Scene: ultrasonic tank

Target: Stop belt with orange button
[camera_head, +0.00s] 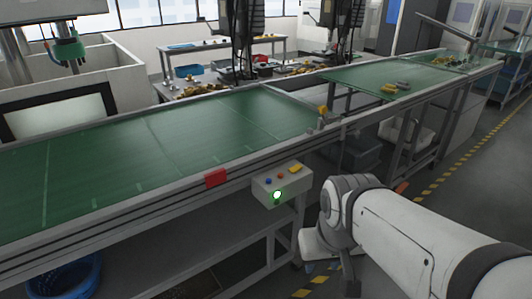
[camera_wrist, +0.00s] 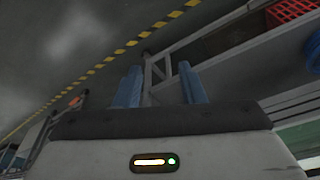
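The green conveyor belt (camera_head: 120,160) runs across the head view from lower left to upper right. A pale control box (camera_head: 268,193) is fixed to its near side rail. Its sloped top carries a blue button (camera_head: 267,181), an orange-red button (camera_head: 281,176) and a yellow part (camera_head: 295,168). A green light (camera_head: 277,195) glows on its front. My gripper's two blue fingers (camera_wrist: 160,72) stand apart in the wrist view, with nothing between them. In the head view my wrist is below and right of the box, apart from it, and largely hides the gripper.
A blue basket (camera_head: 62,280) is under the belt. Small yellow and grey parts (camera_head: 393,88) lie on the far belt section. A yellow-striped floor line (camera_head: 450,165) borders the open aisle at right.

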